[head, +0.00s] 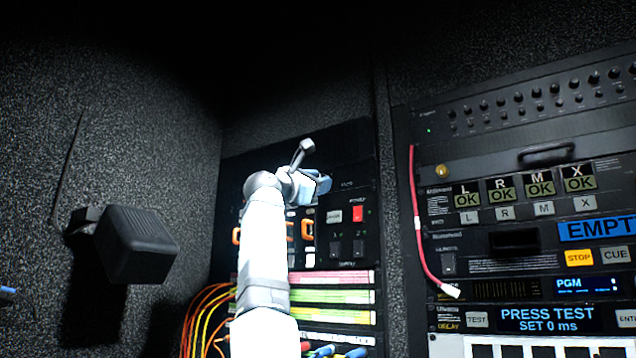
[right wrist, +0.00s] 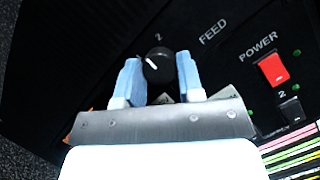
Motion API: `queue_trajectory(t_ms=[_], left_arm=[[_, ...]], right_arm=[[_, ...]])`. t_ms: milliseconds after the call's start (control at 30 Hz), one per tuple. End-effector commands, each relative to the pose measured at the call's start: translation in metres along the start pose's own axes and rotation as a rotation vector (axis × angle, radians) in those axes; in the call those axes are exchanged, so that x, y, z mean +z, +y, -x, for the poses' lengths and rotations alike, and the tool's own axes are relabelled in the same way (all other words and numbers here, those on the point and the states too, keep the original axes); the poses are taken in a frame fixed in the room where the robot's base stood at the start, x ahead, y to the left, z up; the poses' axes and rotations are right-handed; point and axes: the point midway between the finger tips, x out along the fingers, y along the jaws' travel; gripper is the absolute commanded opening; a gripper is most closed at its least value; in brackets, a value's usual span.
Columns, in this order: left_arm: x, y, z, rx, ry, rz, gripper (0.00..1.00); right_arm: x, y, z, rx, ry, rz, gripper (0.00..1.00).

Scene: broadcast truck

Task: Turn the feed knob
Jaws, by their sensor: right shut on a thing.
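The feed knob (right wrist: 158,65) is a round black knob with a white pointer line, on a black panel beside the printed word FEED. Its pointer slants to the upper left in the right wrist view, and a printed 2 stands above it. My right gripper (right wrist: 160,74) has its two blue fingers on either side of the knob and is shut on it. In the head view my right gripper (head: 318,183) is at the upper part of the panel and hides the knob. A small blue tip at the left edge of the head view looks like my left gripper (head: 7,292); its jaws cannot be made out.
A red power switch (right wrist: 272,69) sits to the right of the knob. Coloured cables (head: 205,315) hang at the panel's lower left. A second rack with OK displays (head: 540,187) and a red cable (head: 417,220) stands to the right. A black box (head: 137,245) juts from the left wall.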

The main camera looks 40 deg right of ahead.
Motion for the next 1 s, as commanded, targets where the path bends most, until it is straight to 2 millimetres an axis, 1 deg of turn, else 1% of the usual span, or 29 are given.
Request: queue_trajectory(t_ms=[300, 500, 700, 1000], left_arm=[[-0.0023, -0.0005, -0.0009, -0.001, 0.004, -0.001, 0.43], [-0.0033, -0.0007, -0.0007, -0.001, 0.006, -0.001, 0.43], [-0.0035, -0.0008, -0.0006, -0.001, 0.006, -0.001, 0.43], [-0.0033, -0.0010, -0.0005, -0.001, 0.006, -0.001, 0.43]], right_arm=[[0.0007, 0.0023, -0.0005, -0.115, -0.008, -0.273, 0.11], [0.0008, 0.0033, -0.0009, -0.177, -0.012, -0.424, 0.11], [0.0007, 0.0039, -0.0010, -0.224, -0.015, -0.537, 0.11], [0.0008, 0.0043, -0.0008, -0.261, -0.019, -0.624, 0.11]])
